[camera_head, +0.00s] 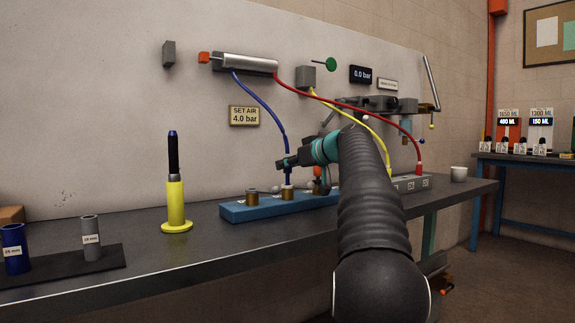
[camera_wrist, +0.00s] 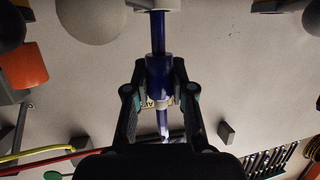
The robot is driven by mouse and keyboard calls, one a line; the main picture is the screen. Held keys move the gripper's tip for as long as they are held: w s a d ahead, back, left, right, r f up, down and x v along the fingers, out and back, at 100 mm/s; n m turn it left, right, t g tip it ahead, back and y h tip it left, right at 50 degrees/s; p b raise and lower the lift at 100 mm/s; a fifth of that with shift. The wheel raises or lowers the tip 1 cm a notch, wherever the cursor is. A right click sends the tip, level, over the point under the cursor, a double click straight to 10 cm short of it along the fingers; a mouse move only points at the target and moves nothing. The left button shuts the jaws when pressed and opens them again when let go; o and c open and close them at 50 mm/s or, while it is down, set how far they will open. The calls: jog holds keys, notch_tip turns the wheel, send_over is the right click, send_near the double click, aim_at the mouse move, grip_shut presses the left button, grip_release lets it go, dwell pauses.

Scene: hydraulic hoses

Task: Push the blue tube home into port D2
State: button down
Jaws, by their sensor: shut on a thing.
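The blue tube (camera_head: 263,103) hangs from a silver cylinder (camera_head: 250,64) on the wall down to my gripper (camera_head: 287,161). My gripper is shut on the tube's thick lower part; in the wrist view this blue part (camera_wrist: 158,77) lies between my two fingers (camera_wrist: 159,68). Below my gripper, the tube's lower end reaches a pale ring at a brass port (camera_head: 287,194) on the blue block (camera_head: 238,213). How deep it sits there I cannot tell. The port labels are too small to read. In the wrist view the tube runs up to a pale round part (camera_wrist: 155,4).
Another brass port (camera_head: 252,196) stands to the left. Red (camera_head: 336,101) and yellow (camera_head: 352,112) hoses run to a grey block (camera_head: 410,183) at the right. A yellow stand (camera_head: 176,205) with a black tool is left of the blue block. My arm hides the block's right end.

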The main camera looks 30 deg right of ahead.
jog(key=shift+f+b, duration=0.8)
jog(key=shift+f, duration=0.1)
jog(key=c, duration=0.9)
grip_release()
jog(key=shift+s+r, duration=0.1)
jog(key=v, duration=1.1)
jog(key=shift+s, duration=0.4)
jog(key=shift+d, duration=0.1)
